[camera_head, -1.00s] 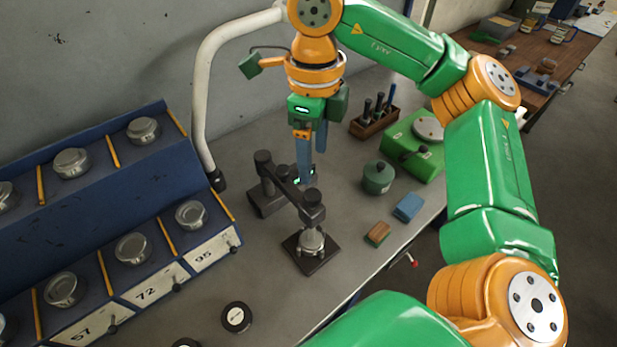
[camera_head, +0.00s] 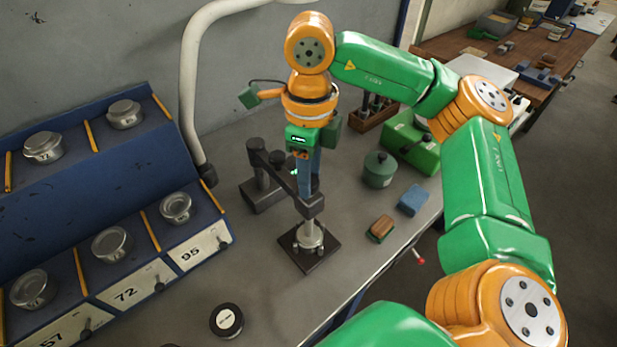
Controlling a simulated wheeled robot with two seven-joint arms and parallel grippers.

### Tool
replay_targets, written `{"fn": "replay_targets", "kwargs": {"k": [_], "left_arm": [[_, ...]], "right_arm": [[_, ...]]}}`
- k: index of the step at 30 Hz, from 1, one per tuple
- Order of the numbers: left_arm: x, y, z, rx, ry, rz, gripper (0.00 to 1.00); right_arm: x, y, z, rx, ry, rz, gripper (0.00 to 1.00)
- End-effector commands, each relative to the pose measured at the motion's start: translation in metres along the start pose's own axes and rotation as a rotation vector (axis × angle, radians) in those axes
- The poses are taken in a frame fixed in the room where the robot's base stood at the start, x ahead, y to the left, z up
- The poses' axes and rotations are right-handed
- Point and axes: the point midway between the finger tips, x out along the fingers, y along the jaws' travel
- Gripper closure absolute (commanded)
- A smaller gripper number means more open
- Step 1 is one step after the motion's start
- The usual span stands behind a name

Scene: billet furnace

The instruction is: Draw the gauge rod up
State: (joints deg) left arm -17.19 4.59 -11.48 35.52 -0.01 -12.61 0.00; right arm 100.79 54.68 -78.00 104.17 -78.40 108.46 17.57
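The dark gauge stand has a base plate (camera_head: 298,258), a post block (camera_head: 262,195) and an arm ending in a block (camera_head: 312,205). Below that block a pale metal rod or cup piece (camera_head: 311,235) stands over the base plate. My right gripper (camera_head: 307,184) points down, with its blue-grey fingers just above and overlapping the arm's end block. The near finger covers the top of the block and any knob there, so I cannot tell whether the fingers grip it. My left gripper is not in view.
A blue rack (camera_head: 152,168) with metal pots and numbered labels stands left. A black puck (camera_head: 227,320) lies in front. A green pot (camera_head: 379,169), a blue block (camera_head: 412,200) and a brown block (camera_head: 380,229) lie right of the stand. A white pipe (camera_head: 188,90) rises behind.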

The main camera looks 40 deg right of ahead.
Motion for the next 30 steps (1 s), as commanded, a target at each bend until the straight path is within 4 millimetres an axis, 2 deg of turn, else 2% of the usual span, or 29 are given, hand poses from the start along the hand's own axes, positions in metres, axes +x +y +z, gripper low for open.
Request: {"fn": "replay_targets", "kwargs": {"k": [1, 2, 3, 30], "left_arm": [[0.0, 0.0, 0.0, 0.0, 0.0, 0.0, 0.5], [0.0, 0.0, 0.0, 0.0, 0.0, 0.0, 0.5], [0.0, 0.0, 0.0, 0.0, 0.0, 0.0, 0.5], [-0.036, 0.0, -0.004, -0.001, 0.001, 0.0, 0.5]], "right_arm": [[0.0, 0.0, 0.0, -0.001, 0.0, 0.001, 0.82], [0.0, 0.0, 0.0, -0.001, 0.0, 0.001, 0.9], [0.0, 0.0, 0.0, -0.001, 0.0, 0.001, 0.92], [-0.044, 0.0, 0.0, 0.0, -0.002, 0.001, 0.92]]}}
